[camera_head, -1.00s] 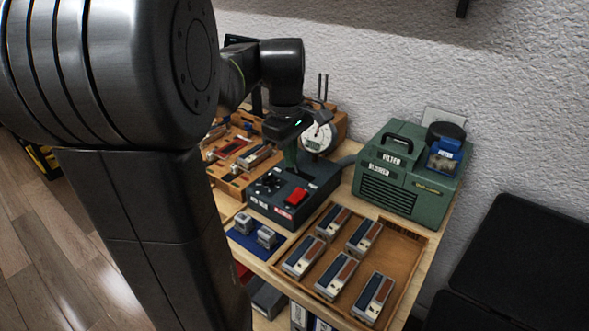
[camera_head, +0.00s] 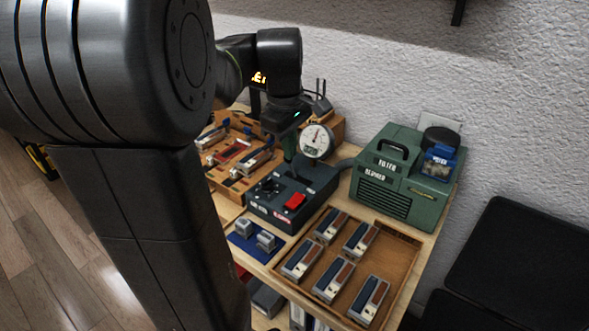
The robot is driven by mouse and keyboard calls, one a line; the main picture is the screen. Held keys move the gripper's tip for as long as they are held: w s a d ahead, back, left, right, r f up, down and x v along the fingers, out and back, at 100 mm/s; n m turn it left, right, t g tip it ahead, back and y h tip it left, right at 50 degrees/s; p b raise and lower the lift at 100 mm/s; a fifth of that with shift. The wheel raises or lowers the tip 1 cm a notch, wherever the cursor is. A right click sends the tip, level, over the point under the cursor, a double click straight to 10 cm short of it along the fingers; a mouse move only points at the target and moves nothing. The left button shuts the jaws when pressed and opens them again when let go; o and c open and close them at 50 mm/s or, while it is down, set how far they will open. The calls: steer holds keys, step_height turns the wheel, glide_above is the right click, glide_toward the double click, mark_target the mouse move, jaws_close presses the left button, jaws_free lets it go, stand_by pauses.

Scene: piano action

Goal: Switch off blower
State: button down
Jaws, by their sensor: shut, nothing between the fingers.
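The green blower (camera_head: 383,205) stands at the back right of the table, with a "FILTER BLOWER" label, a handle and a slatted front. I cannot read the switch's position. My gripper (camera_head: 289,152) is shut and empty, pointing down behind the control box's back edge, apart from the red switch. My arm hides part of it, and its fingertips are small and hard to make out.
A round dial gauge (camera_head: 317,141) stands close to my gripper. A wooden tray (camera_head: 400,262) with several striped blocks lies in front of the blower. A blue mat (camera_head: 243,247) with two grey blocks lies at the front left. Wooden racks (camera_head: 226,178) stand further left.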

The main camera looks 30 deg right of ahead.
mark_target(297, 197)
steer(key=p, duration=0.2)
steer(key=shift+w+d+r+p, duration=0.1)
steer(key=shift+d+r+p, duration=0.2)
steer(key=shift+p, duration=0.05)
steer(key=shift+f, duration=0.15)
steer(key=shift+f, duration=0.1)
steer(key=f, duration=0.4)
steer(key=d+f, duration=0.1)
steer(key=f, duration=0.8)
steer(key=shift+w+d+f+p, duration=0.3)
steer(key=shift+w+f+p, duration=0.1)
